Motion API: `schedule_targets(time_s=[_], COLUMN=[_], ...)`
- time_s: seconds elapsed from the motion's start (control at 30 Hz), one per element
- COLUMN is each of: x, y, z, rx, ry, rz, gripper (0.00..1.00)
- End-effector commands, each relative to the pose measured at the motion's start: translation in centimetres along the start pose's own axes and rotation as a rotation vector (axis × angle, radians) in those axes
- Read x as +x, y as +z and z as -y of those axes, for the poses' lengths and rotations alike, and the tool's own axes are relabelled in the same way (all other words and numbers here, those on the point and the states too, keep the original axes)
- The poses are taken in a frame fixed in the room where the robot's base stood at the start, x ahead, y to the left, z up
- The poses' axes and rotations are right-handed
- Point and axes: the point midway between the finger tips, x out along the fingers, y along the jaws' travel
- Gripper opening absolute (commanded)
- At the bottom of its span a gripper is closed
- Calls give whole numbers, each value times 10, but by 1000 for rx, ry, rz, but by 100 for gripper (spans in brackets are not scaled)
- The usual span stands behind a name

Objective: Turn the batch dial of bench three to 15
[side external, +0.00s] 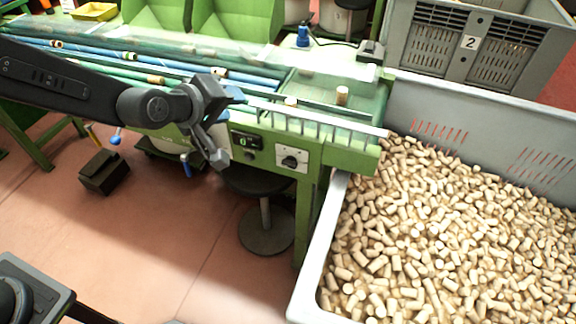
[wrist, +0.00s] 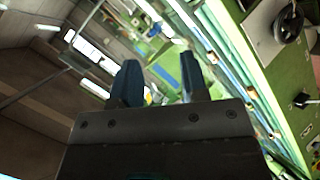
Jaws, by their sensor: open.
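The batch dial (side external: 291,160) is a black knob on a pale plate on the green front of the sorting bench (side external: 340,158). A small dark display (side external: 246,141) with a lit green digit is left of it; the digit is too small to read surely. My gripper (side external: 216,152) is in front of the bench, left of the display and apart from the dial. In the wrist view my gripper (wrist: 160,78) shows two dark fingers spread apart with nothing between them. Dark knob-like parts sit at that view's right side; I cannot tell which is the dial.
A large grey bin (side external: 325,245) full of corks stands right of the bench. A grey crate marked 2 (side external: 470,42) is behind it. A round stool (side external: 265,232) stands below the panel. Blue and green tubes (side external: 130,62) run along the bench top. A dark box (side external: 104,172) is on the floor.

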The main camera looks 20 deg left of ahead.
Motion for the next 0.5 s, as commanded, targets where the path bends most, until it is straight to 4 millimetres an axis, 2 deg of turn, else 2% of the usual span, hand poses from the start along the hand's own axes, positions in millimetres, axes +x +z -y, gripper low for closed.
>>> schedule_targets(time_s=[0.03, 0.2, 0.4, 0.5], x=[21, 75, 117, 127], y=[16, 60, 116, 144], z=[6, 26, 72, 102], rx=[-49, -233, -403, -465], ry=[12, 93, 217, 293], rz=[-17, -120, -241, -294], gripper=[40, 40, 40, 40])
